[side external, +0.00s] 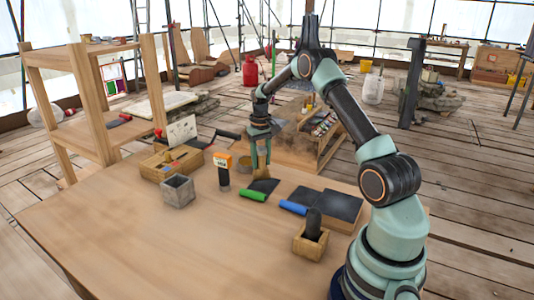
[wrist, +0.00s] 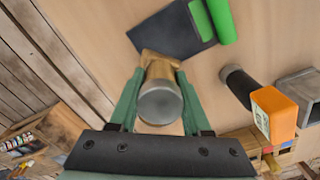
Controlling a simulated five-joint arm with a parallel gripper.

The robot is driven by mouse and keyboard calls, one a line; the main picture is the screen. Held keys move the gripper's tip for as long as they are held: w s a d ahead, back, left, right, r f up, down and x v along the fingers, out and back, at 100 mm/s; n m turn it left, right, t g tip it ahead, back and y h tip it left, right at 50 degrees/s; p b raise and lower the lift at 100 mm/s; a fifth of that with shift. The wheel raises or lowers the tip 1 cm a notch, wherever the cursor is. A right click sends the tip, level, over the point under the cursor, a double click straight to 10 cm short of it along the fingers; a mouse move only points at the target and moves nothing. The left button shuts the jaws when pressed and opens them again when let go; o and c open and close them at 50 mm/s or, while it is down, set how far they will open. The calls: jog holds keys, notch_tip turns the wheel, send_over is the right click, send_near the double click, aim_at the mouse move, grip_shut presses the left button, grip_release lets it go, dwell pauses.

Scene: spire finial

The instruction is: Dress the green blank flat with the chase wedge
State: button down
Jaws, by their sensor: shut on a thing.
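The green blank, a dark sheet (wrist: 168,32) with a green roll (wrist: 222,20) along one edge, lies on the table. In the side external view its green roll (side external: 252,195) is at the table's middle. My gripper (wrist: 161,74) is shut on a tan tool with a round grey end, which I take to be the chase wedge (wrist: 160,103). The tool's tan far end is in front of the sheet's near edge in the wrist view; whether it touches cannot be told. In the side external view my gripper (side external: 262,172) points down just beside the green roll, over the blank.
A blue roll (side external: 293,207) with a dark sheet (side external: 341,205) lies to the right. A wooden holder (side external: 309,243) stands in front. An orange-topped dark cylinder (side external: 222,165), a grey box (side external: 178,191) and a wooden tray (side external: 152,166) stand left. The front left table is clear.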

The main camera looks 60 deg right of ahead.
aim_at(261, 148)
dwell(0.3)
jog(key=shift+r, duration=2.15)
jog(key=shift+f, duration=2.2)
